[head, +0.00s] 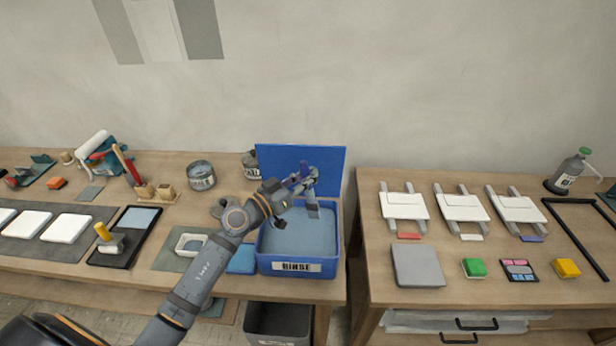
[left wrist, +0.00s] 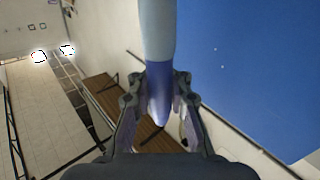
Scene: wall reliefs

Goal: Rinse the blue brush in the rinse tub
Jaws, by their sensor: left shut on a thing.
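The rinse tub (head: 327,266) is a blue box with a "RINSE" label on its front and a tall blue panel standing behind it. It stands at the right end of the left table and its inside looks pale blue. My left gripper (head: 304,182) is over the back part of the tub. It is shut on the blue brush (head: 304,167), whose blue end stands up above the fingers. In the left wrist view the blue brush (left wrist: 158,95) is between the fingers of my left gripper (left wrist: 159,92), with a pale grey part beyond. I cannot tell whether the bristles touch the water.
A red brush (head: 129,167) stands in a wooden holder to the left. A tin (head: 201,175) and a dark jar (head: 251,164) stand at the back. A blue cloth (head: 242,259) lies beside the tub. A gap separates the right table (head: 450,275), and a grey bin (head: 277,322) is below.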

